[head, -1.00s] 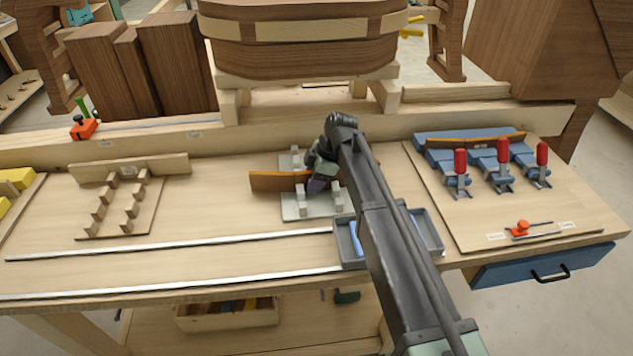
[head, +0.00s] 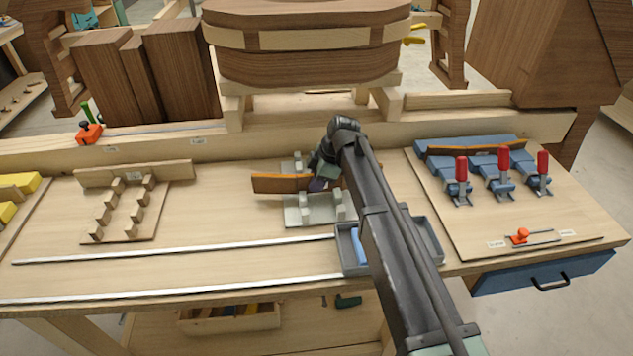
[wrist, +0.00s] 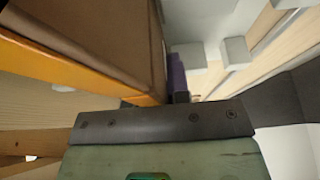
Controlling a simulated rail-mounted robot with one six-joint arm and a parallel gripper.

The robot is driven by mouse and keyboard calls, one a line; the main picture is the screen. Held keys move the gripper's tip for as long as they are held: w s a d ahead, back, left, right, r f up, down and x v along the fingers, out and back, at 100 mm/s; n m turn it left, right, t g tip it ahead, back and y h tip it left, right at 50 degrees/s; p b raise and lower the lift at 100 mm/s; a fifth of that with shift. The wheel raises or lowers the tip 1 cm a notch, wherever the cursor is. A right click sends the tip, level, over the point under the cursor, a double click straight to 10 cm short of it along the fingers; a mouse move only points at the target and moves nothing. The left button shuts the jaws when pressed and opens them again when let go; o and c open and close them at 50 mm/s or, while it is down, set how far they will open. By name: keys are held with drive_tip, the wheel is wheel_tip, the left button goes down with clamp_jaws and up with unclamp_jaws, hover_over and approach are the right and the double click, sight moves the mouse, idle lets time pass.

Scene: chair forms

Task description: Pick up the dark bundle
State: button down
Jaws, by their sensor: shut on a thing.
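The dark bundle (head: 281,184) is a long brown strip with an orange edge at the middle of the bench. It lies across a pale grey fixture (head: 316,211) with upright posts; whether it touches the fixture is unclear. My gripper (head: 318,184) is shut on the bundle toward its right part, and my arm hides part of that end. In the wrist view the bundle (wrist: 95,45) fills the upper left, its orange edge along the bottom, close against a purple finger pad (wrist: 178,77).
A grey tray (head: 349,263) with a blue item stands partly under my arm. Red-handled clamps (head: 503,170) hold another dark strip at right. A stepped wooden rack (head: 122,208) stands left. A large curved wooden form (head: 305,45) rises behind. Bench between rack and fixture is clear.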

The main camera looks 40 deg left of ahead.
wheel_tip(320, 180, up, 19)
drive_tip(key=p, duration=1.7)
drive_tip(key=shift+f+p, duration=0.15)
drive_tip(key=shift+p, duration=0.15)
